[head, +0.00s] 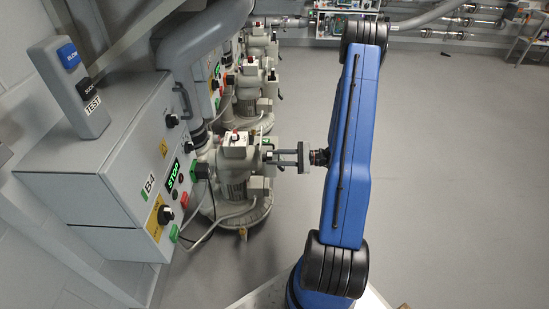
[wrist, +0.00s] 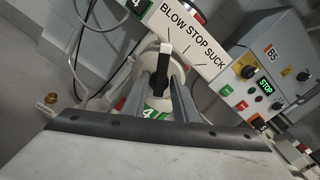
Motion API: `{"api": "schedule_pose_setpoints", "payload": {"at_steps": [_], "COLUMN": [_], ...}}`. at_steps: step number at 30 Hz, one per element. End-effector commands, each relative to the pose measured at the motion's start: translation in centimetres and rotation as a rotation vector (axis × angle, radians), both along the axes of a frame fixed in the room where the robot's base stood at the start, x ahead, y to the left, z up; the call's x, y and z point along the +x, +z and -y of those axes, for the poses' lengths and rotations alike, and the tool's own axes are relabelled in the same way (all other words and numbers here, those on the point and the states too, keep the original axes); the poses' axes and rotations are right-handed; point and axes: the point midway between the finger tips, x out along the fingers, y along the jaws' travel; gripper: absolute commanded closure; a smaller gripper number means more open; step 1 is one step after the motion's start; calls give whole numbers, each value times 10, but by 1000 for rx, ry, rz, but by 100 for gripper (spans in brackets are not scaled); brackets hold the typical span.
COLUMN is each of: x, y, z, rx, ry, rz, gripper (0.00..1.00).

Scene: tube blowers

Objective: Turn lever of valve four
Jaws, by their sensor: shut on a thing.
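The valve four lever (wrist: 166,62) is a black handle on a round white and grey valve body, with green "4" tags beside it. It points up in the wrist view, its tip near the BLOW side of the white label (wrist: 190,36) reading BLOW STOP SUCK. My gripper (wrist: 164,78) is shut on the lever, with one grey finger on each side. In the head view my gripper (head: 268,155) reaches left to the valve on the nearest blower (head: 236,175); the lever is too small to make out there.
The control box (head: 120,160) marked B4 stands left of the blower, its green display reading STOP. A blue-and-grey TEST switch box (head: 72,85) sits on top. More blowers (head: 250,85) stand behind. Another panel, B5 (wrist: 265,70), shows in the wrist view. Open floor (head: 460,180) lies right.

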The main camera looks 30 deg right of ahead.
Motion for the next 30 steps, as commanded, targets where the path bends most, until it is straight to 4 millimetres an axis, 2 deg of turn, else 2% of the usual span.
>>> {"api": "schedule_pose_setpoints", "payload": {"at_steps": [12, 29, 30], "x": [-2, -2, -2], "y": [-2, -2, -2], "z": [0, 0, 0], "rx": [-113, -131, -131], "ry": [0, -1, -1], "rz": [165, 191, 191], "gripper": [96, 96, 71]}}
